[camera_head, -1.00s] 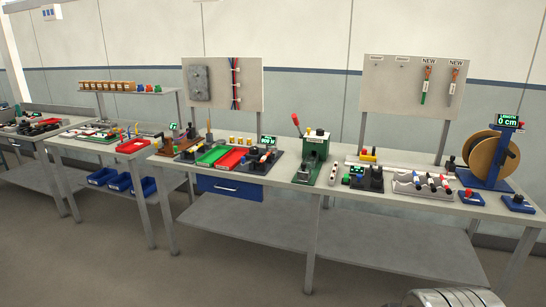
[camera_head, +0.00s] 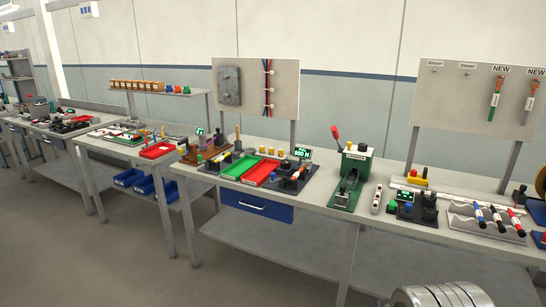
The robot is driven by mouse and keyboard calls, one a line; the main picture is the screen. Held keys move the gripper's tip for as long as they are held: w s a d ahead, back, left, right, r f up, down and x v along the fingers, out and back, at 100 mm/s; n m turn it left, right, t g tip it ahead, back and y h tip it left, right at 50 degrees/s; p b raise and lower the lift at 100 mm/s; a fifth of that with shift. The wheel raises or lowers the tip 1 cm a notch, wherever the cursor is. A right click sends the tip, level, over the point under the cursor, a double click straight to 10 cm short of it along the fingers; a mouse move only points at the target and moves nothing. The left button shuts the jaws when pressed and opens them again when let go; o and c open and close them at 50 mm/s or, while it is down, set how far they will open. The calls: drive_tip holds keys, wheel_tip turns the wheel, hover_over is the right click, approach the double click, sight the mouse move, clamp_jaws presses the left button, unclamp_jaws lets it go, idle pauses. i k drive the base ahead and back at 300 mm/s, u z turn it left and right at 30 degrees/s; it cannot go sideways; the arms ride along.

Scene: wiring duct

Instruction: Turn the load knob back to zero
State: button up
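A small display (camera_head: 302,153) with green characters stands on the middle bench. It seems to read several hundred N, but the digits are too small to be sure. It stands at the back of a dark plate (camera_head: 287,186) that carries small dark and orange parts. A knob among them is too small to pick out, so I cannot tell its setting. My gripper is not in view. A ribbed metallic part of my own body shows at the bottom edge.
Left of the plate lie a red tray (camera_head: 262,172) and a green tray (camera_head: 240,167). A green press (camera_head: 351,178) with a red-tipped lever stands to the right. A blue drawer (camera_head: 257,203) hangs below the bench top. The floor in front is clear.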

sight(286, 164)
drive_tip(key=u, duration=0.35)
drive_tip(key=i, duration=1.3)
drive_tip(key=u, duration=0.4)
drive_tip(key=i, duration=2.05)
drive_tip(key=z, duration=0.5)
